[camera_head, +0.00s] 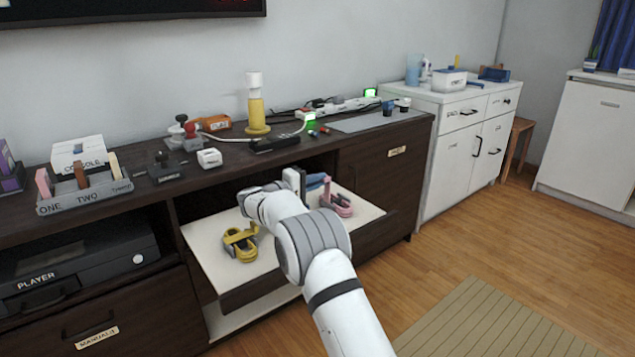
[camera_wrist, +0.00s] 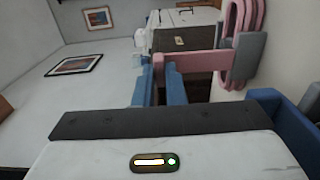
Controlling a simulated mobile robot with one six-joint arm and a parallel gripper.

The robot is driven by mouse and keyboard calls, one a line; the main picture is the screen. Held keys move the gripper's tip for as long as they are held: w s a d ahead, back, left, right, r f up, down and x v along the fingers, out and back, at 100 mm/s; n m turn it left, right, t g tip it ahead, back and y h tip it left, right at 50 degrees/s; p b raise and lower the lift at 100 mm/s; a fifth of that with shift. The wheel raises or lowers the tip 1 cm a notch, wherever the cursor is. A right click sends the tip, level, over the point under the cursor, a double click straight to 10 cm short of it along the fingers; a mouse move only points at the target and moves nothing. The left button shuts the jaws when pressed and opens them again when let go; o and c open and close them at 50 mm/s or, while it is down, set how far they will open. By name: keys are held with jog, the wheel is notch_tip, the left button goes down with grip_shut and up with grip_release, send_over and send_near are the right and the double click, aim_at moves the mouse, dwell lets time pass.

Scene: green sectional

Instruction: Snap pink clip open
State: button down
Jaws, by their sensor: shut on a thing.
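The pink clip (camera_head: 342,203) is on the right side of the pull-out white shelf. In the wrist view, its pink arm (camera_wrist: 206,62) reaches left from a looped pink bundle (camera_wrist: 237,25) beside grey parts. My gripper (camera_wrist: 160,72) has blue fingers, which are shut on the left end of this pink arm. In the head view my own wrist covers most of the gripper, and the exact contact is hidden there. The clip's latch is too small to judge.
A yellow bundle (camera_head: 241,243) lies left on the shelf. The cabinet top (camera_head: 220,140) above carries several small items.

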jog(key=c, duration=1.5)
grip_release()
jog(key=shift+d, duration=0.1)
jog(key=p+v, duration=0.2)
jog(key=v, duration=0.4)
jog(key=shift+s+a+r, duration=0.1)
jog(key=shift+a, duration=0.1)
jog(key=shift+s+a, duration=0.45)
jog(key=shift+a, duration=0.1)
jog(key=shift+d+p, duration=0.1)
jog(key=shift+p, duration=0.2)
